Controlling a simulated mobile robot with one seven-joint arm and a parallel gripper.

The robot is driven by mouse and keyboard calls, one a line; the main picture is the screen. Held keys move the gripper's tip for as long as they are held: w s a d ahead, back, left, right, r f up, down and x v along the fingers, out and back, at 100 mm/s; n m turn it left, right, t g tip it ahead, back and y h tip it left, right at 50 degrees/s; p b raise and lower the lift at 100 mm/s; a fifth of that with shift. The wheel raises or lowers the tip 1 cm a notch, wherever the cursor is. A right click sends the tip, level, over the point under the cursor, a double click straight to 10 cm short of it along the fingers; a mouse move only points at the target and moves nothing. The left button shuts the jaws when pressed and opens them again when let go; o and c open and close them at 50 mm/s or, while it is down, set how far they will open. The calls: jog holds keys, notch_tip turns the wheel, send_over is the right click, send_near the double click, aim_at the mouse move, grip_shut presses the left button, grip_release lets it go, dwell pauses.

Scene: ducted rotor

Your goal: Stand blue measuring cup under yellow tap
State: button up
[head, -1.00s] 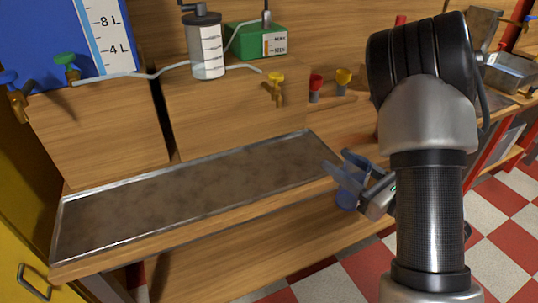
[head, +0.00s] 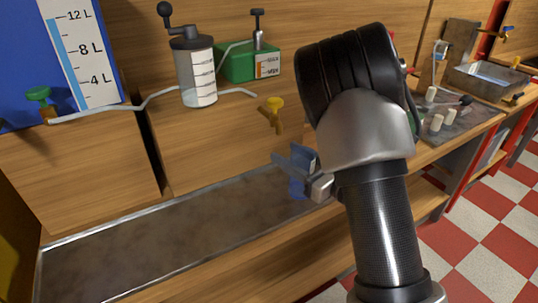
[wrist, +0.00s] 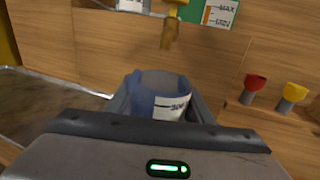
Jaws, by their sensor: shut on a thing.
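The blue measuring cup (wrist: 158,84) is a see-through blue beaker with a white scale label. My gripper (head: 296,172) is shut on it; in the wrist view the cup stands upright between the two fingers. In the head view the cup (head: 297,188) is partly hidden by the fingers and shows over the right end of the metal tray (head: 150,235). The yellow tap (head: 272,113) sticks out of the wooden box front, above and a little left of the cup. In the wrist view the yellow tap (wrist: 172,25) is ahead of the cup, its spout pointing down.
A green tap (head: 40,100) is at the left. A crank-handled canister (head: 196,72) and a green box (head: 248,62) stand on the wooden box. Red (wrist: 252,88) and yellow (wrist: 292,96) funnel-shaped pieces sit right of the cup. The tray is bare.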

jog(key=w+a+f+b, duration=0.1)
jog(key=w+a+f, duration=0.2)
jog(key=w+a, duration=0.2)
jog(key=shift+w+a+f, duration=0.25)
jog(key=shift+w+a, duration=0.05)
jog(key=shift+a, duration=0.25)
jog(key=shift+f, duration=0.2)
jog(key=o, duration=1.1)
jog(key=shift+r, duration=0.1)
jog(key=shift+o, duration=0.2)
jog(key=v, duration=1.2)
jog(key=shift+s+r, duration=0.1)
